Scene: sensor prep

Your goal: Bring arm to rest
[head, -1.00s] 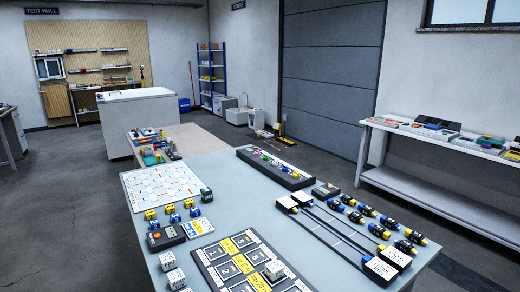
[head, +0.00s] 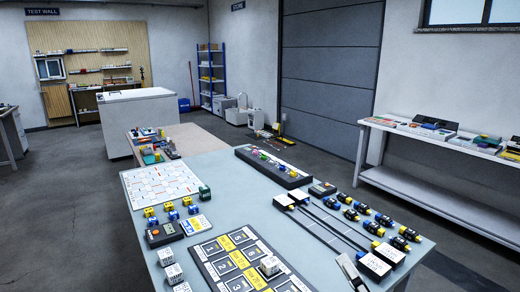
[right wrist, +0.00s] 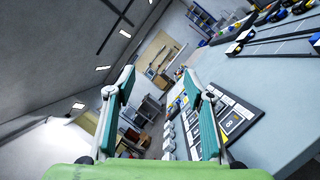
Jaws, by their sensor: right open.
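My right gripper (head: 349,268) shows in the head view only as a small grey tip at the lower edge, beside the white blocks at the near end of the dark rails. In the right wrist view my right gripper (right wrist: 158,82) is open, its two teal fingers wide apart with nothing between them. That view is strongly tilted. The rest of the right arm is out of the head view. My left gripper is in neither view.
The table (head: 225,215) carries a numbered board (head: 228,262), a white grid sheet (head: 160,183), a dark rack (head: 273,167), rails (head: 325,225) and several dark cylinders (head: 384,220). A shelf bench (head: 430,190) stands right; floor on the left is clear.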

